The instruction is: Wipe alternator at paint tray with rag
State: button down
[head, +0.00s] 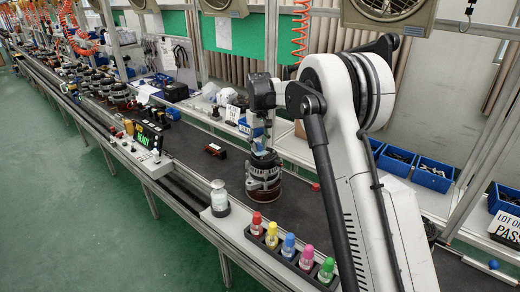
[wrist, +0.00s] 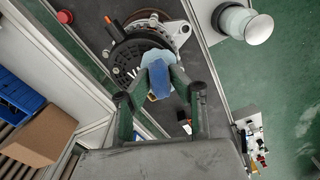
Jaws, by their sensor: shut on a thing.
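An alternator (head: 263,182) stands upright on the dark conveyor, left of my arm in the head view. In the wrist view the alternator (wrist: 150,38), with dark ribbed body and silver housing, lies just beyond my fingertips. My gripper (wrist: 159,72) is shut on a blue rag (wrist: 158,82), whose paler part spreads against the alternator's near side. In the head view my gripper (head: 259,146) is right above the alternator; whether the rag touches it is hard to tell. A black tray (head: 284,258) holding several bottles with coloured caps stands in front, which may be the paint tray.
A glass jar with a pale lid (head: 219,198) stands left of the alternator. A small dark red-brown item (head: 215,150) lies on the conveyor. A green-lit READY display (head: 149,137) is at the left. Blue bins (head: 433,175) line the right. More alternators (head: 120,94) stand up the line.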

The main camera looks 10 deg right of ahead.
jog(key=shift+r+p, duration=0.95)
jog(key=shift+r, duration=1.9)
